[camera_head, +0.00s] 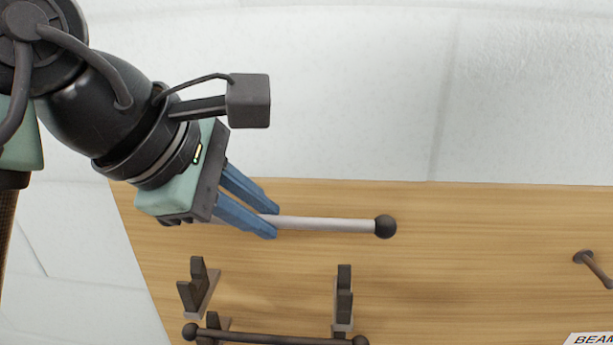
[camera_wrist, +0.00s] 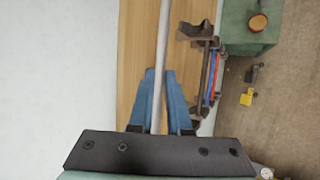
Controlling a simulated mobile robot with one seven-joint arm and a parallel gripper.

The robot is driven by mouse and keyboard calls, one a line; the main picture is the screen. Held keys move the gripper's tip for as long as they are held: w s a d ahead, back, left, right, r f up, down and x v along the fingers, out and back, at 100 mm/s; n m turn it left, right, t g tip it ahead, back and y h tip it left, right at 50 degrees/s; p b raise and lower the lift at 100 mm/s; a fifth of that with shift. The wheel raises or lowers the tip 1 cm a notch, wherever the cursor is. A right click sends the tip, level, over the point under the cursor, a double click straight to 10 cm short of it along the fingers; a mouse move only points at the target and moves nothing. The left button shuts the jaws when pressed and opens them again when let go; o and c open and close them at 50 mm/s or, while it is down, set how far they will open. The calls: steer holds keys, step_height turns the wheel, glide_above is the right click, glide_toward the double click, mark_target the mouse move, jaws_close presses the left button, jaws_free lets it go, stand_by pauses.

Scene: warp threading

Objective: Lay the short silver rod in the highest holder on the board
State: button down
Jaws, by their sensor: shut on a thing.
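My gripper (camera_head: 273,221) is shut on a silver rod (camera_head: 325,224) with a dark ball at its right end. In the head view the rod lies nearly level near the top of the wooden board (camera_head: 480,235); its left end is hidden behind my gripper. The highest holder in view is a pair of dark notched brackets, the left one (camera_head: 198,284) and the right one (camera_head: 344,293). It is empty, and the rod is above it in the picture. In the wrist view the rod (camera_wrist: 164,45) runs between my blue fingers (camera_wrist: 160,95).
A dark rod (camera_head: 275,338) with ball ends sits in a lower holder. A peg (camera_head: 594,268) sticks out at the right, above a partly cut-off label (camera_head: 590,339). The wrist view shows red and blue rods (camera_wrist: 211,78) and a green surface (camera_wrist: 250,35).

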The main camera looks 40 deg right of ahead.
steer(key=shift+w+d, duration=0.1)
steer(key=shift+d, duration=0.1)
step_height(320, 180, down, 8)
steer(key=a+b, duration=0.2)
steer(key=b, duration=0.3)
steer(key=shift+a+r, duration=0.15)
steer(key=shift+r, duration=0.05)
stand_by(0.5)
steer(key=shift+f+b, duration=0.4)
steer(key=shift+f, duration=0.1)
steer(key=c, duration=0.8)
jaws_free()
